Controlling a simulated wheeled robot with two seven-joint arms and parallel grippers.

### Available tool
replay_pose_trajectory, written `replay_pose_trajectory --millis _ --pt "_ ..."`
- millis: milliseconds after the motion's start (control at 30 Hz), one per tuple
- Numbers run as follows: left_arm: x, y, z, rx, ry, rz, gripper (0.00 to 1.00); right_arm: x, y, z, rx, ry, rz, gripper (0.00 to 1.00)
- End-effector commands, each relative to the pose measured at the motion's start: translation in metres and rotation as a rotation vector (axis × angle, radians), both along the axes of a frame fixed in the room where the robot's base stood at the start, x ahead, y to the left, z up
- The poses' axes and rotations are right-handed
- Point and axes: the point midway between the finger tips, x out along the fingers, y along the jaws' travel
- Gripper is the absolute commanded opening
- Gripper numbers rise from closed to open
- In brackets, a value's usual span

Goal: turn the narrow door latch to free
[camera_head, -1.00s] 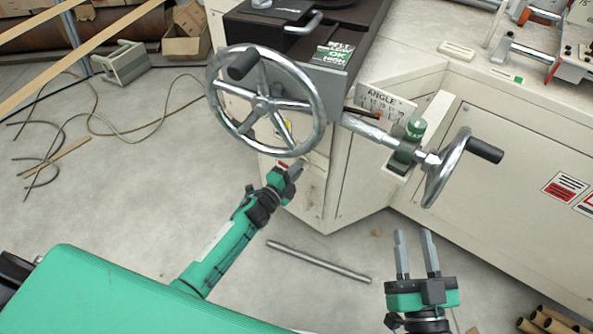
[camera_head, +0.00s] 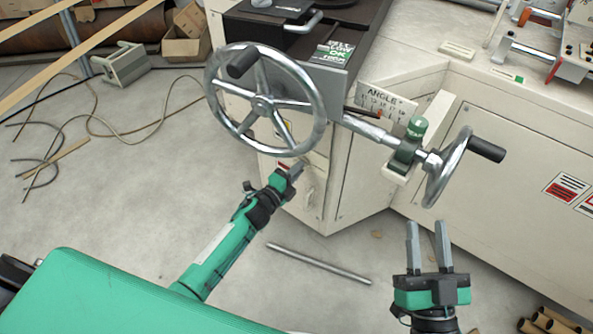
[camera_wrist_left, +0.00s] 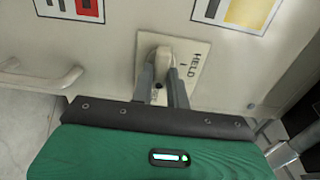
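The narrow door latch (camera_wrist_left: 161,58) is a pale lever on a cream plate (camera_wrist_left: 192,62) marked "HELD", in the upper middle of the left wrist view. My left gripper (camera_wrist_left: 162,82) reaches to it, with one grey finger on each side of the lever. I cannot tell whether the fingers press on it; they hide part of its sides. In the head view my left gripper (camera_head: 292,172) is at the narrow cream door below the large handwheel, and the latch is mostly hidden there. My right gripper (camera_head: 428,240) is open and empty, above the floor at lower right.
A large chrome handwheel (camera_head: 266,102) overhangs just above my left gripper. A smaller handwheel (camera_head: 447,165) juts out on the right, above my right gripper. A metal rod (camera_head: 318,263) lies on the floor. A bar handle (camera_wrist_left: 42,75) is left of the latch.

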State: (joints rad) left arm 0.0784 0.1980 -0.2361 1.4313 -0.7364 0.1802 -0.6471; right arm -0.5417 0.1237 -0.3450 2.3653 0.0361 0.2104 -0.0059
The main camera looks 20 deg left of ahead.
Motion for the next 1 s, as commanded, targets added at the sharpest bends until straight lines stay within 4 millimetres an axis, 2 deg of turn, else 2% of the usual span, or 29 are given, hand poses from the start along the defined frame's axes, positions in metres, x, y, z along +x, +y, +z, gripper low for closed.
replay_pose_trajectory --millis 33,100,467,533,667,1000 --pt "0.000 0.000 -0.001 0.001 0.002 0.000 0.26 0.000 0.000 0.000 0.000 0.000 0.000 0.36" --pt "0.000 0.000 -0.001 0.000 0.001 0.000 0.36 0.000 0.000 0.000 0.000 0.000 0.000 0.36" --pt "-0.004 0.002 0.000 -0.002 0.001 0.000 0.36 0.000 0.000 0.000 -0.001 0.006 0.001 0.36" --pt "-0.010 0.004 0.000 -0.001 0.003 0.001 0.36 0.001 0.001 -0.001 -0.004 0.018 0.003 0.36" --pt "-0.029 0.011 0.000 -0.001 0.004 0.000 0.36 0.000 0.007 -0.021 -0.025 0.122 0.020 0.36" --pt "-0.091 0.033 0.000 -0.001 0.004 0.000 0.36 -0.008 0.019 -0.062 -0.078 0.331 0.059 0.36"
